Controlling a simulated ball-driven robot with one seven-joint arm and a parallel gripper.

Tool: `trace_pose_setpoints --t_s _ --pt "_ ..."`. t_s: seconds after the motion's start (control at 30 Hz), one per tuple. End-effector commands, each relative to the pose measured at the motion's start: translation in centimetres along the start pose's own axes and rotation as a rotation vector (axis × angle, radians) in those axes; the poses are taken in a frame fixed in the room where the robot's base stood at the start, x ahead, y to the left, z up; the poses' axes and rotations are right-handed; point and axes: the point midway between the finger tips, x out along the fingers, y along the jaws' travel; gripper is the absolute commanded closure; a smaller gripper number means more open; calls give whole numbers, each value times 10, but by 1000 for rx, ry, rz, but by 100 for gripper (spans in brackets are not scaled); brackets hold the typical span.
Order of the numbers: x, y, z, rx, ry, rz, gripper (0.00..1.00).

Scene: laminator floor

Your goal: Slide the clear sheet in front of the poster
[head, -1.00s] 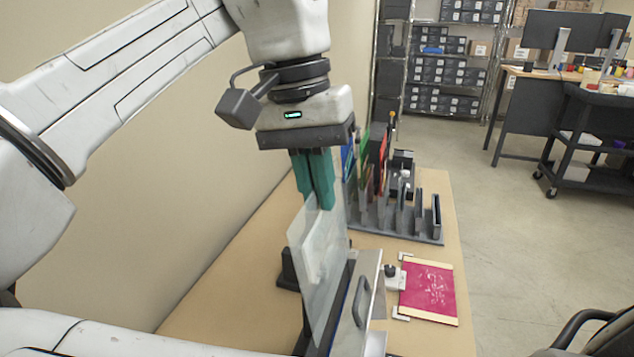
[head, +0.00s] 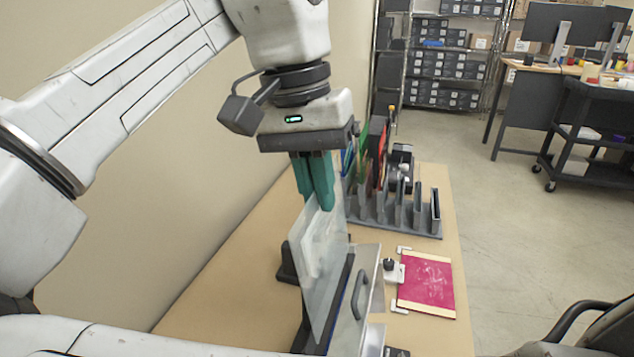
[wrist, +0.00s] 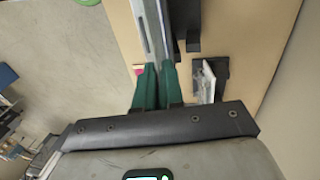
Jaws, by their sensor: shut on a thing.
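My gripper (head: 326,203), with green fingers, points down and is shut on the top edge of a clear sheet (head: 336,260). The sheet stands upright, close to a dark upright frame (head: 343,308) and a metal panel with a black handle. I cannot tell whether its lower edge sits in a slot. A paler rectangle shows within the sheet's outline; I cannot tell whether it is the poster. In the wrist view, the closed fingers (wrist: 157,88) meet over the pale metal strip, and a thin whitish upright piece (wrist: 208,82) stands to their right. The sheet's face is hidden there.
A magenta board (head: 427,282) with white marks lies flat on the tan table (head: 235,270). A grey slotted rack (head: 395,222) with coloured sheets stands behind. A black foot (head: 288,263) sits left of the sheet. The wall is close on the left.

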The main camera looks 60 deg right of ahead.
Motion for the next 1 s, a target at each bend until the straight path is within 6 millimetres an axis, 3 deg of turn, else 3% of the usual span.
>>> trace_pose_setpoints --t_s 1.0 --pt "28 0 0 1 0 1 100"
